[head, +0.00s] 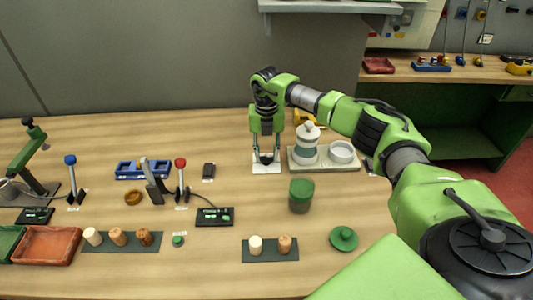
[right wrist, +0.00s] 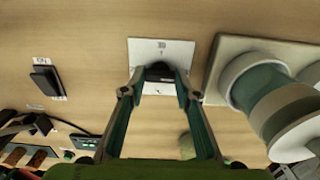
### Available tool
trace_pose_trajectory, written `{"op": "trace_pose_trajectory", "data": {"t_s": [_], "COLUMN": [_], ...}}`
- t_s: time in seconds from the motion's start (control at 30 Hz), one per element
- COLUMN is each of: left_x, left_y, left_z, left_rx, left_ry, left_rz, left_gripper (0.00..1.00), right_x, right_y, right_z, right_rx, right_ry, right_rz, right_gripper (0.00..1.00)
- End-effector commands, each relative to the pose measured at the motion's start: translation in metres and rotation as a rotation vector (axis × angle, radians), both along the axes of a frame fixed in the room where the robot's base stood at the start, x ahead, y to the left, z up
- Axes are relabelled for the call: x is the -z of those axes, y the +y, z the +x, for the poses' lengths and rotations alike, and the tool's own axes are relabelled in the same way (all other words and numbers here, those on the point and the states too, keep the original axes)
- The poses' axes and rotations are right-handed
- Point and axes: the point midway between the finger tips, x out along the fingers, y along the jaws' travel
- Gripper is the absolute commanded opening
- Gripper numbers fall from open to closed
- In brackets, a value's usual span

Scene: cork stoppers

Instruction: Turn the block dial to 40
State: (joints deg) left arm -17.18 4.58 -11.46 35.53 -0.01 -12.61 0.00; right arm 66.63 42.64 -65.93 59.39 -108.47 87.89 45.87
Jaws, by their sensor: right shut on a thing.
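The block dial is a black knob on a square white plate (head: 267,171), near the middle of the table in the head view. In the right wrist view its plate (right wrist: 140,50) is at top centre, with the black knob (right wrist: 158,72) low on it. Printed marks on the plate are too small to read. My right gripper (head: 266,158) reaches down over the plate from above. In the right wrist view its two fingers (right wrist: 160,77) close on the knob from both sides and partly hide it. My left gripper is not in view.
Right of the dial, a pale tray (head: 350,166) holds a white-and-teal jar (head: 307,145) close to my right gripper. A black switch (head: 208,171) and a red-knobbed lever (head: 181,180) stand left. A green canister (head: 301,196) stands in front. Free table lies between them.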

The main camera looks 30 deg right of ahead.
Motion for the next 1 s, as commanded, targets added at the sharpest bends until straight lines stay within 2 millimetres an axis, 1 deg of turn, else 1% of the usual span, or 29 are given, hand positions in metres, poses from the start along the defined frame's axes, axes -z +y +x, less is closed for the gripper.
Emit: {"op": "trace_pose_trajectory", "data": {"t_s": [0.03, 0.07, 0.1, 0.43, 0.57, 0.67, 0.9, 1.0], "left_x": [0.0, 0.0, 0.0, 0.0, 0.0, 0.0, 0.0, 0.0], "left_y": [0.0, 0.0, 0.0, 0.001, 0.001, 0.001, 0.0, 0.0], "left_z": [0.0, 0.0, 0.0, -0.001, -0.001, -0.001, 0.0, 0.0], "left_rx": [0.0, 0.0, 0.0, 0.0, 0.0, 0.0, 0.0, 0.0], "left_ry": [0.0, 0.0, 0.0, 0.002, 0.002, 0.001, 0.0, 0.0], "left_rz": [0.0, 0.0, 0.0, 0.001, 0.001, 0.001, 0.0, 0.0], "left_gripper": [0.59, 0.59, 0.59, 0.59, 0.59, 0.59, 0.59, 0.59], "right_x": [-0.002, -0.002, -0.002, -0.001, -0.01, -0.027, -0.079, -0.097], "right_y": [-0.001, -0.001, -0.001, 0.0, -0.001, -0.001, -0.001, -0.001], "right_z": [0.002, 0.002, 0.002, 0.001, 0.001, 0.002, 0.001, 0.001], "right_rx": [0.004, 0.004, 0.003, 0.001, 0.001, 0.0, 0.002, 0.002], "right_ry": [-0.007, -0.007, -0.007, -0.002, -0.003, -0.006, -0.006, -0.005], "right_rz": [-0.001, -0.001, -0.001, 0.0, -0.001, 0.0, 0.0, -0.001], "right_gripper": [0.07, 0.37, 0.46, 0.46, 0.46, 0.46, 0.46, 0.46]}}
